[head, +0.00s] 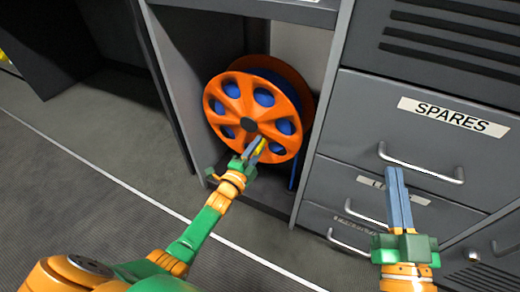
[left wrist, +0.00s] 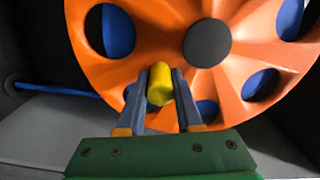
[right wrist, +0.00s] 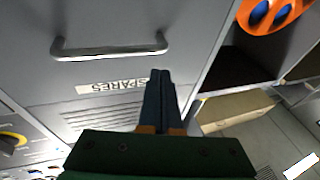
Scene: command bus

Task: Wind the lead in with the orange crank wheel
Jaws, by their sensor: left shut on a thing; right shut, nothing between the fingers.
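The orange crank wheel (head: 230,92) stands upright in an open grey compartment, with a dark round hub (head: 248,124) and several round holes. The blue lead (head: 263,97) shows through the holes. In the left wrist view the lead (left wrist: 58,91) also runs out to the left. My left gripper (head: 254,150) is at the wheel's lower front, shut on the yellow crank handle (left wrist: 160,83). The handle sits below and left of the hub in the left wrist view. My right gripper (head: 397,185) is shut and empty, in front of the drawers, away from the wheel.
A grey drawer cabinet stands right of the compartment, with a top drawer labelled SPARES (head: 458,116) and metal bar handles (head: 420,166). The compartment's side walls stand close on both sides of the wheel. Floor with a white line (head: 120,188) lies open at the left.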

